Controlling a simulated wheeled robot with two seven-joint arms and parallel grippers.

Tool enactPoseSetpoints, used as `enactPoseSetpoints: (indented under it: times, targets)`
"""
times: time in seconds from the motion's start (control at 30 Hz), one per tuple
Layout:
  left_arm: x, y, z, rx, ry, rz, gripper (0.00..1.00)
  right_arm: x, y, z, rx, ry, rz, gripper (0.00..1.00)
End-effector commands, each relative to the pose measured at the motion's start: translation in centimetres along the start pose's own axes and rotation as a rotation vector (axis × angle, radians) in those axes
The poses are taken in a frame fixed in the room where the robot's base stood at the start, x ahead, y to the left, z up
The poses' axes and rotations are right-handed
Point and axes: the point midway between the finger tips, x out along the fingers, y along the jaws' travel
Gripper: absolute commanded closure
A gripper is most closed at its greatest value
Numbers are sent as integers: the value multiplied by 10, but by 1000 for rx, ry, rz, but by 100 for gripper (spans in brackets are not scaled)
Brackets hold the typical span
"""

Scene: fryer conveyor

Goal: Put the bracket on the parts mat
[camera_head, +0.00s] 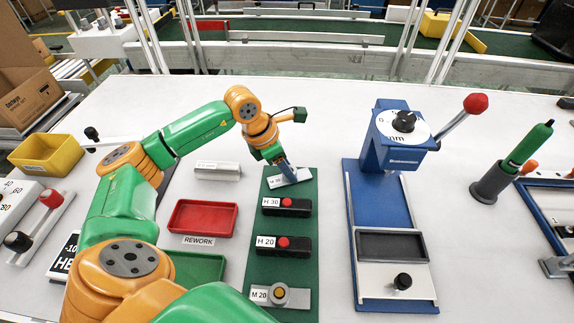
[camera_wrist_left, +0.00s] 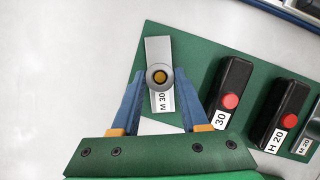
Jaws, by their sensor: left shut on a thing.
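The bracket, a grey metal plate (camera_head: 300,176) labelled M 30, is at the far end of the green parts mat (camera_head: 270,217). In the left wrist view the bracket (camera_wrist_left: 158,50) shows a round knob with a yellow centre. My left gripper (camera_head: 285,166) is over it, with blue fingers (camera_wrist_left: 160,75) on its two long sides, shut on it. The plate appears flat on or just over the mat; I cannot tell whether it touches. The gripper hides part of it in the head view. My right gripper is not in view.
On the mat are black blocks H 30 (camera_head: 288,207) and H 20 (camera_head: 285,245), and plate M 20 (camera_head: 279,295). A red rework tray (camera_head: 203,201) lies left of the mat. A blue press (camera_head: 398,150) stands right of it. A yellow bin (camera_head: 47,153) is far left.

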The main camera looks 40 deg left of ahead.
Motion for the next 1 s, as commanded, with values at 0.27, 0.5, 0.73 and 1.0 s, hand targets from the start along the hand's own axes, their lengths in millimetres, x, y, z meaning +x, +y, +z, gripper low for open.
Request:
enactPoseSetpoints:
  times: [0.27,0.5,0.73,1.0]
  targets:
    - [2,0,-1,0,0,0,26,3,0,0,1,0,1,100]
    - [1,0,0,0,-1,0,26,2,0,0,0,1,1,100]
    - [-42,1,1,1,-5,6,26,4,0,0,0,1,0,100]
    - [-109,0,2,-1,-4,2,26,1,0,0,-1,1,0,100]
